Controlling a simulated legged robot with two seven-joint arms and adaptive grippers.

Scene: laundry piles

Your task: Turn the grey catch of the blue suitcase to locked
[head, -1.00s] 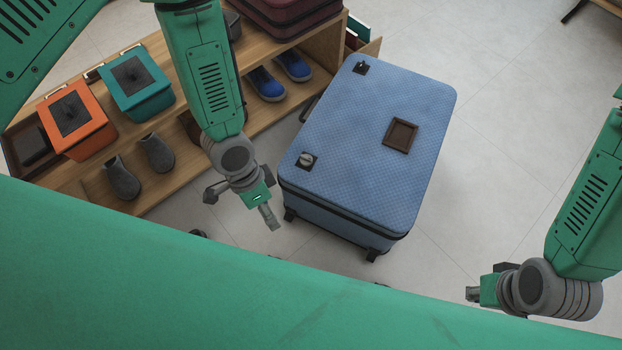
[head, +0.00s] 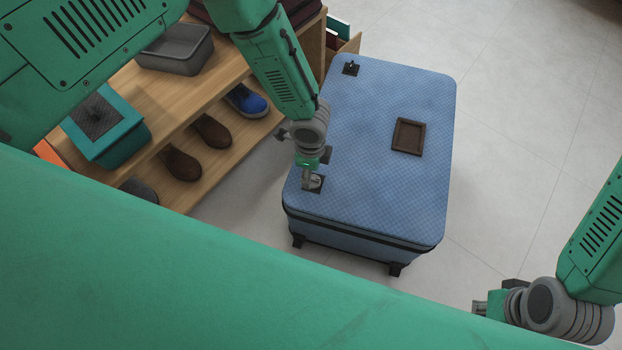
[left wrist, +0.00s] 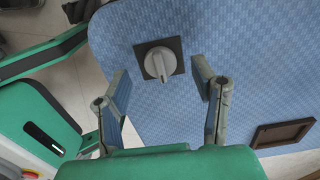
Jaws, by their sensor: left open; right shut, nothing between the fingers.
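The blue suitcase (head: 400,190) lies flat on the floor in the middle of the head view. Its grey catch (head: 316,183) is a round knob on a dark square plate near the suitcase's near left corner. In the left wrist view the catch (left wrist: 158,63) shows whole, its raised ridge running nearly up and down the picture. My left gripper (head: 307,180) is open, pointing down by the catch and partly covering it. In the left wrist view its fingers (left wrist: 161,82) stand apart on either side of the knob. My right gripper (head: 479,307) is shut and empty, away at the lower right.
A wooden shelf (head: 205,155) with shoes, a teal box (head: 105,125) and a grey bin (head: 175,48) stands left. The floor at right is clear.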

